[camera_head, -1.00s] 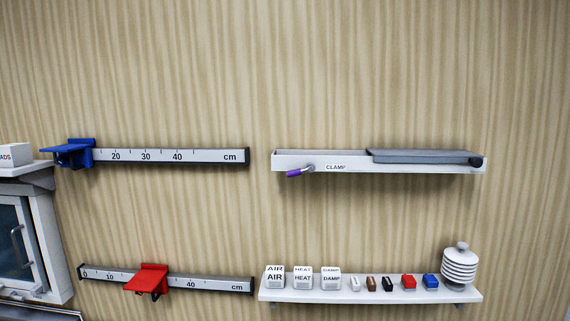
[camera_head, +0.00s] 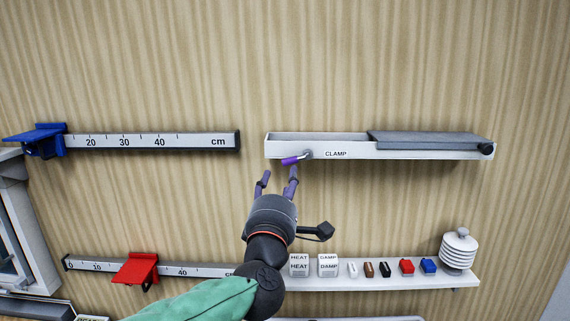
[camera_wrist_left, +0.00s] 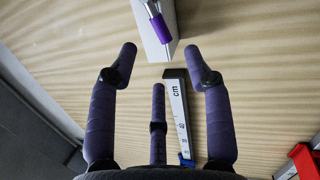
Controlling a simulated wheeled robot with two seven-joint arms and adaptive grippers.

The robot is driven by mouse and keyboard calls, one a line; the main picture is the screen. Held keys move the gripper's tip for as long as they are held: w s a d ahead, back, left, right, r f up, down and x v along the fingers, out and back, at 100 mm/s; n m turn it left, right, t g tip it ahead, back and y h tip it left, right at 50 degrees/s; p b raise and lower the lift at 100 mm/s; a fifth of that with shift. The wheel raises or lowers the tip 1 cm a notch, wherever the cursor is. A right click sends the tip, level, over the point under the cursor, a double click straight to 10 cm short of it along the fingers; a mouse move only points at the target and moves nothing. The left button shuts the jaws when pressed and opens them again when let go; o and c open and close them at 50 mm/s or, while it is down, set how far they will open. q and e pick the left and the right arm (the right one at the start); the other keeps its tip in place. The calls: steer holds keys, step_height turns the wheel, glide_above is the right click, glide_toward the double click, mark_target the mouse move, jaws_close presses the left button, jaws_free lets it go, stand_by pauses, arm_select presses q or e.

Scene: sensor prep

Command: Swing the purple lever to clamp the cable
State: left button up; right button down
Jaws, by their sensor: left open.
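The purple lever (camera_head: 291,160) sticks out to the left from its pivot on the front of the white clamp tray (camera_head: 350,153), beside the CLAMP label. In the left wrist view, the lever's purple grip (camera_wrist_left: 159,27) lies beyond the fingers, near the top. My left gripper (camera_head: 277,178) is open and empty, just below and left of the lever, apart from it. Its fingers also show in the left wrist view (camera_wrist_left: 161,62). A grey lid (camera_head: 430,138) covers the right part of the tray. I cannot make out a cable. My right gripper is not in view.
A blue slider (camera_head: 37,139) sits on the upper ruler rail and a red slider (camera_head: 137,269) on the lower one. A shelf (camera_head: 388,282) with labelled blocks and small coloured pieces is below. The wall between tray and shelf is clear.

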mark_target(286, 161)
arm_select(q)
steer(key=x, duration=0.6)
steer(key=shift+w+r+p, duration=0.15)
steer(key=shift+w+p, duration=0.15)
steer(key=shift+p, duration=0.1)
